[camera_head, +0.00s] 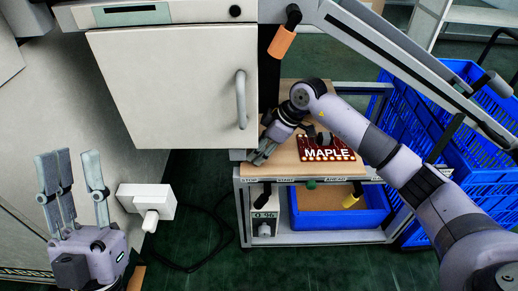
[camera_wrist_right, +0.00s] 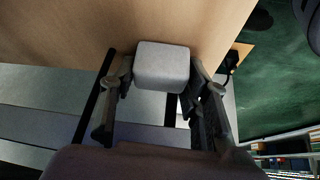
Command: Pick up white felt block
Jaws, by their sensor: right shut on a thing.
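The white felt block (camera_wrist_right: 162,66) shows in the right wrist view as a pale grey, rounded block between the fingertips of my right gripper (camera_wrist_right: 165,82). My right gripper is shut on it, at the wooden worktop. In the head view my right gripper (camera_head: 262,155) is at the worktop's left front part, and I cannot make out the block there. My left gripper (camera_head: 76,165) is open and empty, fingers up, at the lower left, far from the block.
The wooden worktop (camera_head: 310,171) carries a red board (camera_head: 335,154) marked MAPLE. A blue bin (camera_head: 338,218) sits on the shelf below. A large pale machine (camera_head: 175,90) stands on the left, with a white box (camera_head: 146,203) on its side. Blue crates (camera_head: 440,190) stand at right.

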